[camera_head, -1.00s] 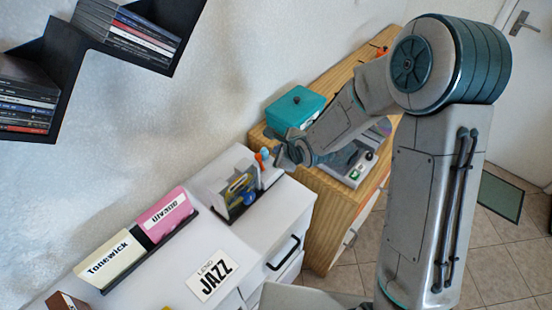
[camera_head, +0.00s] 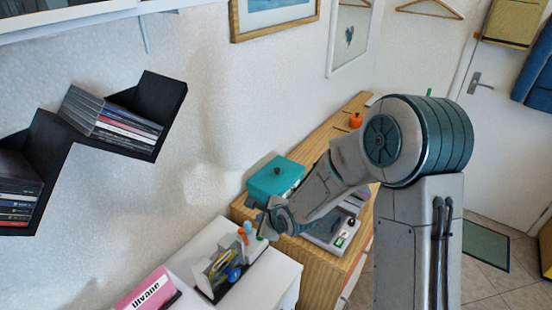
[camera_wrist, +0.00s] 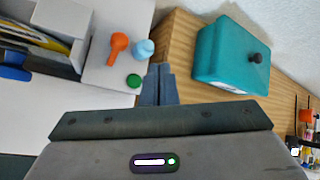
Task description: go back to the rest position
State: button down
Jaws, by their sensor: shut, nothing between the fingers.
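My gripper (camera_wrist: 158,84) is shut and empty in the wrist view, its fingertips together. It hangs above the gap between the white cabinet (camera_wrist: 105,75) and the wooden sideboard (camera_wrist: 178,42). In the head view my gripper (camera_head: 266,222) is small and partly hidden, over the far right end of the white cabinet (camera_head: 285,275). My arm reaches to it from the right, bent at a large joint.
A teal box (camera_head: 275,179) and a grey device (camera_head: 330,235) stand on the sideboard. Orange (camera_wrist: 118,45), light blue (camera_wrist: 143,49) and green (camera_wrist: 133,81) small items are close to the fingers. Black wall shelves (camera_head: 45,150) hold disc cases at the left.

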jog(key=s+d+r+n+h+b, duration=0.1)
jog(key=s+d+r+n+h, duration=0.15)
jog(key=d+r+n, duration=0.4)
jog(key=s+d+r+n+h, duration=0.2)
jog(key=s+d+r+n, duration=0.15)
jog(key=d, duration=0.55)
jog(key=s+d+r+n+g, duration=0.1)
jog(key=s+d+r+n, duration=0.1)
jog(key=s, duration=0.3)
jog(key=s+d+r+n+g+h+b, duration=0.1)
jog(key=s+d+r+n, duration=0.1)
jog(key=s+d+n, duration=0.2)
jog(key=s+d+r+n+g, duration=0.1)
jog(key=s+d+r+n, duration=0.1)
jog(key=s, duration=0.6)
jog(key=shift+s+d+r+n, duration=0.25)
jog(key=shift+d+n, duration=0.15)
jog(key=shift+d, duration=0.2)
jog(key=shift+w+h, duration=0.1)
jog(key=shift+h, duration=0.15)
